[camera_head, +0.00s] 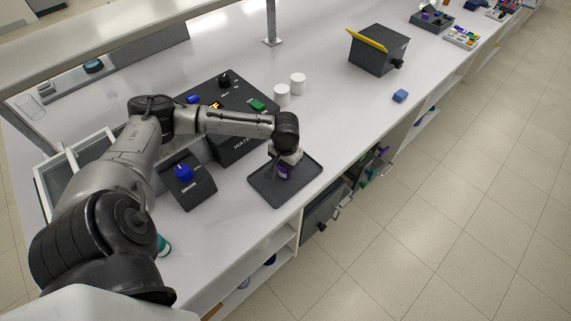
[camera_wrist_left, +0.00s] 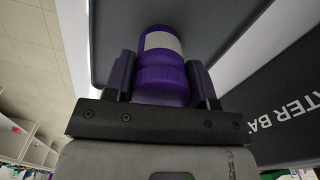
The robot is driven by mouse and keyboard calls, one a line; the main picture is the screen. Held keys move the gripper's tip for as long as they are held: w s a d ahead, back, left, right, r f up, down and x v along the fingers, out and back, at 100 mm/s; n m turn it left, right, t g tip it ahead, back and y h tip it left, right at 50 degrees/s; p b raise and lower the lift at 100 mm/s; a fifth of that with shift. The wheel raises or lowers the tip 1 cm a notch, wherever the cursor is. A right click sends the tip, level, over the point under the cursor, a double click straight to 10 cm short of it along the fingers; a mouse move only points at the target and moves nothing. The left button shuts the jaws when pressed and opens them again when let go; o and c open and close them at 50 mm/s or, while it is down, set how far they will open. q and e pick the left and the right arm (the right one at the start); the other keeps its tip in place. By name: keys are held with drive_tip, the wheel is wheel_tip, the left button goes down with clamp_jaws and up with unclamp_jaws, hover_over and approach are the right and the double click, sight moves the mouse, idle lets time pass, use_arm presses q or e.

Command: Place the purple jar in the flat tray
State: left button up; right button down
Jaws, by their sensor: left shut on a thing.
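The purple jar (camera_head: 284,172) with a pale label is at my left gripper (camera_head: 283,165), over the flat tray. In the left wrist view the jar (camera_wrist_left: 160,68) sits between the two fingers of my left gripper (camera_wrist_left: 162,82), which are shut on it. The flat tray (camera_head: 262,192) is dark grey and rectangular with a low rim, near the front edge of the bench. It also fills the background of the left wrist view (camera_wrist_left: 115,30). I cannot tell whether the jar's base touches the tray. My right gripper is not in view.
A dark water bath box (camera_head: 240,146) with knobs stands behind the tray. A drain box (camera_head: 187,187) with a blue knob is left of it. Two white jars (camera_head: 290,88) and a small blue block (camera_head: 400,96) stand further back. The bench right of the tray is clear.

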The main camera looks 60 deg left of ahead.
use_arm(q)
drive_tip(key=o, duration=1)
drive_tip(key=shift+f, duration=0.1)
drive_tip(key=shift+c, duration=0.2)
wheel_tip(320, 180, up, 11)
drive_tip(key=shift+r+p, duration=0.1)
drive_tip(key=shift+p, duration=0.6)
drive_tip(key=shift+r, duration=0.55)
